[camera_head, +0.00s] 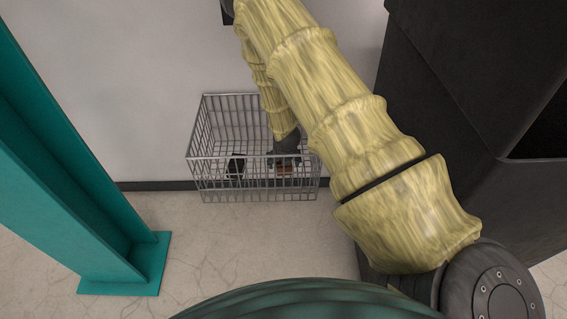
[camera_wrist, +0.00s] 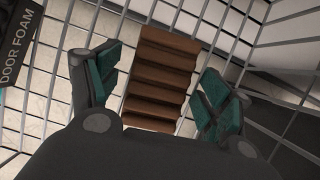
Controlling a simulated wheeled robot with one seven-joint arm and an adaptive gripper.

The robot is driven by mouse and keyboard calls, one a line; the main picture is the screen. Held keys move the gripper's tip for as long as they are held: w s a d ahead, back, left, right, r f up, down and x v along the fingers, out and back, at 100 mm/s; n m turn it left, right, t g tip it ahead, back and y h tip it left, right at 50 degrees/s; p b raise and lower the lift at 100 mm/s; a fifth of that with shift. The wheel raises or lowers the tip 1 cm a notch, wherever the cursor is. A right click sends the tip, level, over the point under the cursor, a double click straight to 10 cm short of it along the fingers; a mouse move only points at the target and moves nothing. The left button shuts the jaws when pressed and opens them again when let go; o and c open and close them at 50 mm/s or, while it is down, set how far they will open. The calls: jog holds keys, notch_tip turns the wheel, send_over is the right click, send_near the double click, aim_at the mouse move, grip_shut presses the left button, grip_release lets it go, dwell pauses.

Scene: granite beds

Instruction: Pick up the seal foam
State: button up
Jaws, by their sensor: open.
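A brown ribbed block (camera_wrist: 160,78) lies between the spread fingers of my gripper (camera_wrist: 161,88) in the wrist view. Gaps show between it and both teal finger pads, and its near end is hidden by my gripper's body. A dark item (camera_wrist: 18,45) printed "DOOR FOAM" is at the upper left of that view, outside the fingers and cut by the frame. No label reading seal foam shows, so I cannot tell which is the seal foam. In the head view my gripper (camera_head: 287,143) reaches down into the basket, over the brown block (camera_head: 285,169).
A teal post (camera_head: 75,170) stands at left, and a dark cabinet (camera_head: 450,90) at right.

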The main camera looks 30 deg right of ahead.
jog(key=shift+f, duration=0.2)
dwell(0.3)
jog(key=c, duration=0.9)
